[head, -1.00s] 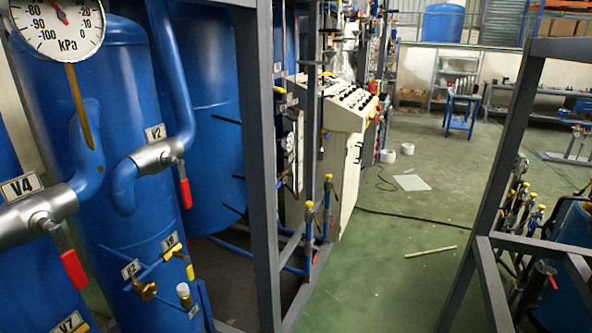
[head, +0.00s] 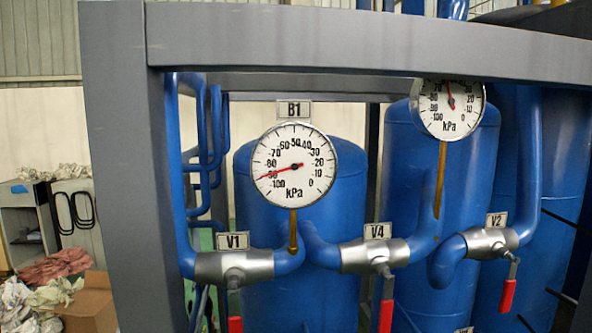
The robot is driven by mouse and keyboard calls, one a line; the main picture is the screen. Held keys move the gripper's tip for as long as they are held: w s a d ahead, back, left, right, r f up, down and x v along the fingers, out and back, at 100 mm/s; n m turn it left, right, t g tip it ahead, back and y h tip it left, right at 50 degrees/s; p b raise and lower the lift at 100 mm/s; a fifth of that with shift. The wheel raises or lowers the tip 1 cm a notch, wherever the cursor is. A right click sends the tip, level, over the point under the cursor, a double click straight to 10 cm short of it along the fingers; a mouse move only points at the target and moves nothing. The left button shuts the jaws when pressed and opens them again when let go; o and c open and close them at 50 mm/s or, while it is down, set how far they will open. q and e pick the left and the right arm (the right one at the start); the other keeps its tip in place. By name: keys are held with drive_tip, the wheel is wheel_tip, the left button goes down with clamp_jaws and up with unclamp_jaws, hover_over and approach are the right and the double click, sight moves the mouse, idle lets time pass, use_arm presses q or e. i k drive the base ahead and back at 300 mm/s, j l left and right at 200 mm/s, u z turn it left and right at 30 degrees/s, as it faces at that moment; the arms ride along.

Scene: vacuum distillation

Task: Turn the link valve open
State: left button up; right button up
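Three silver valve bodies sit in a row on blue pipes: V1 (head: 235,266), V4 (head: 374,254) and V2 (head: 488,241). No label reads "link"; V4 sits on the pipe between the B1 tank (head: 300,215) and the tank to its right (head: 402,165). The V4 red handle (head: 386,316) hangs down, cut by the bottom edge. The V1 red handle (head: 235,324) and V2 red handle (head: 507,296) also hang down. The B1 gauge (head: 294,165) needle points left, near 90. The second gauge (head: 448,108) is partly cropped by a beam. Neither gripper is in view.
A grey frame beam (head: 350,40) crosses the top, and a grey post (head: 125,190) stands at the left, both in front of the tanks. A box with crumpled material (head: 88,300) lies at lower left. The space before the valves looks clear.

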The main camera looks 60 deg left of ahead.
sight(387, 302)
drive_tip(key=u, duration=1.45)
